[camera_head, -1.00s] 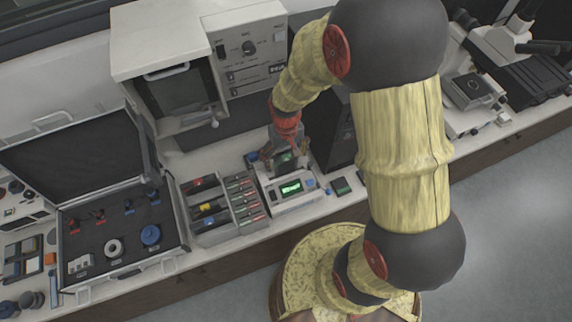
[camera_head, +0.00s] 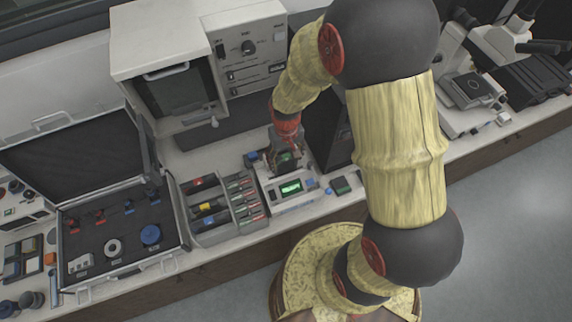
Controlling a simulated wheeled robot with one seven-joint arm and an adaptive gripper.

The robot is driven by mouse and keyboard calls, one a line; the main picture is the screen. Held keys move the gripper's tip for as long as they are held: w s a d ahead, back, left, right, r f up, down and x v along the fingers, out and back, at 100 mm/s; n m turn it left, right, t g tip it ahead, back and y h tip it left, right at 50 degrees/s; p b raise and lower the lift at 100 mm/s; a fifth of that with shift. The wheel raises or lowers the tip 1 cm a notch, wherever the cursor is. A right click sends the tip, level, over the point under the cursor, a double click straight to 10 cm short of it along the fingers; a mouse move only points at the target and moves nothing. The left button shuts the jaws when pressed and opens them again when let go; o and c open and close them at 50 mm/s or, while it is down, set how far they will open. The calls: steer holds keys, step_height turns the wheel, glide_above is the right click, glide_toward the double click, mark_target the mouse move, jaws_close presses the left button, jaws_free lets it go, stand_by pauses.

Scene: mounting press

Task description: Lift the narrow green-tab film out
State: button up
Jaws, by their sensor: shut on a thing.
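My gripper (camera_head: 286,158) is at the back of a small white device with a lit green display (camera_head: 290,188). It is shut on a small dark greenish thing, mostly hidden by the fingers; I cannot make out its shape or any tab. A grey rack (camera_head: 224,222) left of the device holds several dark pieces with coloured tabs, among them red, yellow and green ones. They are too small to tell which is the narrow green-tab film.
An open case (camera_head: 120,262) with fittings lies to the left. A white cabinet (camera_head: 160,50) stands behind, and a dark box (camera_head: 328,130) rises close to the right of my gripper. A small green-topped block (camera_head: 340,186) sits right of the device.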

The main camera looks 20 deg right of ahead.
steer(key=c, duration=0.4)
